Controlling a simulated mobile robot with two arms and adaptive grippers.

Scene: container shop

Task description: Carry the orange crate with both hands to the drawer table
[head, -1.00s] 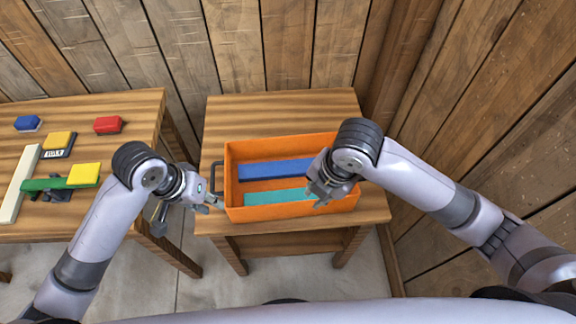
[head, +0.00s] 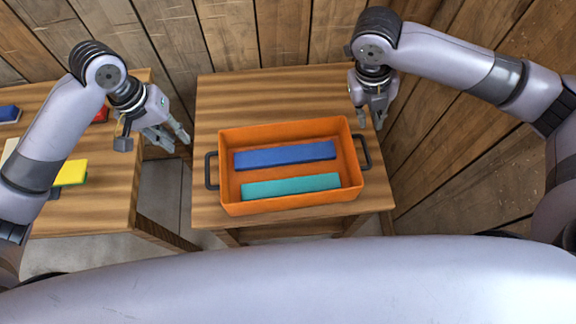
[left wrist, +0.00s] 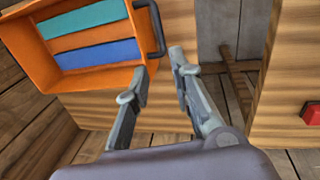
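The orange crate (head: 290,207) sits on the small wooden table (head: 240,98), slightly askew, with its black left handle (head: 211,171) and right handle (head: 363,152) both free. A blue bar (head: 285,155) and a teal bar (head: 291,186) lie inside it. My left gripper (head: 168,138) is open and empty, left of the crate and apart from it. In the left wrist view its spread fingers (left wrist: 158,70) are near the crate (left wrist: 98,79) and a handle (left wrist: 152,28). My right gripper (head: 370,112) looks open and empty, pointing down behind the right handle, apart from it.
A second wooden table (head: 105,205) stands at the left, beyond a floor gap, with a yellow block (head: 71,173), a red block (head: 100,116) and a blue block (head: 8,113). Plank walls (head: 270,35) close off the back and right. The small table is clear behind the crate.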

